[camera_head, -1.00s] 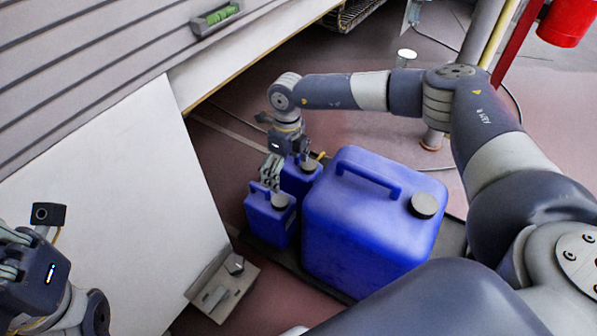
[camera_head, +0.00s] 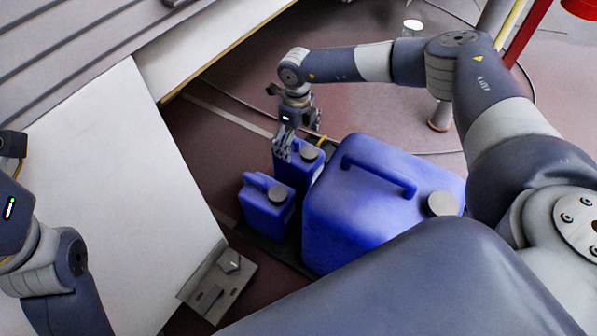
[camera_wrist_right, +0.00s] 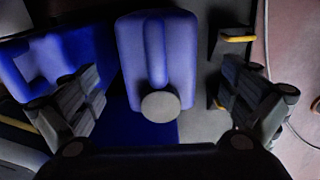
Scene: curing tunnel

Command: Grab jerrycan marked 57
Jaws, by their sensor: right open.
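Three blue jerrycans with dark caps stand close together: a large jerrycan (camera_head: 350,225), a small front jerrycan (camera_head: 262,212) and a small back jerrycan (camera_head: 292,172). No number is readable on any of them. My right gripper (camera_head: 284,152) is over the small back jerrycan in the head view. In the right wrist view my right gripper (camera_wrist_right: 160,105) is open, with one finger each side of a jerrycan (camera_wrist_right: 176,70) with a handle and round cap. Contact cannot be told. My left arm shows at the left edge; its fingers are out of frame.
The jerrycans stand on a dark base. A white panel (camera_head: 110,190) stands to the left, with a metal bracket (camera_head: 220,283) at its lower corner. A pole (camera_head: 440,115) stands behind the large jerrycan.

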